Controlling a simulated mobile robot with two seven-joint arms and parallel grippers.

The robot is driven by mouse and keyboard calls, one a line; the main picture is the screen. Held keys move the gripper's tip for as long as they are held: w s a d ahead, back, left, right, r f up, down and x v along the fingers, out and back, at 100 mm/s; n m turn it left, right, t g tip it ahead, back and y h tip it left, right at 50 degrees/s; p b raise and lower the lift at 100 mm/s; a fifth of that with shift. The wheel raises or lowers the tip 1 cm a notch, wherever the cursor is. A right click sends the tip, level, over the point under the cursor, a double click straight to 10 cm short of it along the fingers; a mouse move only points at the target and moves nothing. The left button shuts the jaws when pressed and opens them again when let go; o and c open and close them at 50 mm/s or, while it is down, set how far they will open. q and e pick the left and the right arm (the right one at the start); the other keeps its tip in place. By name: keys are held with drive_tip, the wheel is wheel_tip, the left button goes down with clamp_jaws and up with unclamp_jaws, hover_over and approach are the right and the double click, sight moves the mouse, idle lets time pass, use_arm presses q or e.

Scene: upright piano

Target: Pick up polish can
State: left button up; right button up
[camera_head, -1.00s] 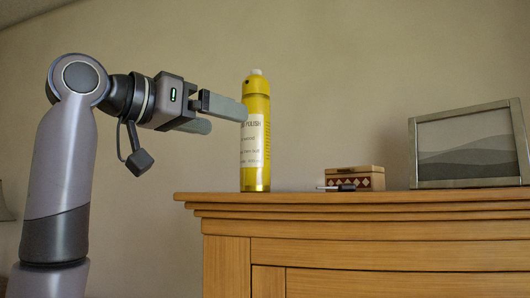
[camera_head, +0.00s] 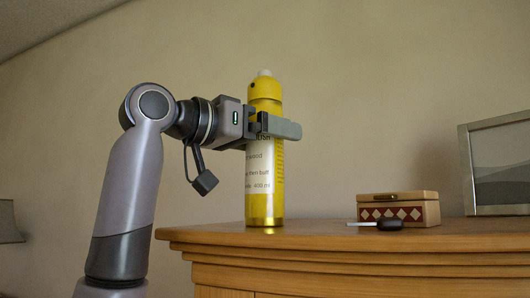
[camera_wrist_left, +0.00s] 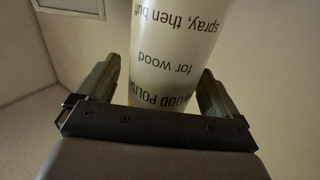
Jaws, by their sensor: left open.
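The fingers are open, with a gap seen beside the can. My right gripper is in neither view.
The top between can and box is clear.

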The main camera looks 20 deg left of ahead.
use_arm(q)
drive_tip(key=shift+x, duration=0.75)
drive_tip(key=c, duration=1.3)
drive_tip(key=shift+c, duration=0.7)
drive_tip(key=shift+r, duration=0.1)
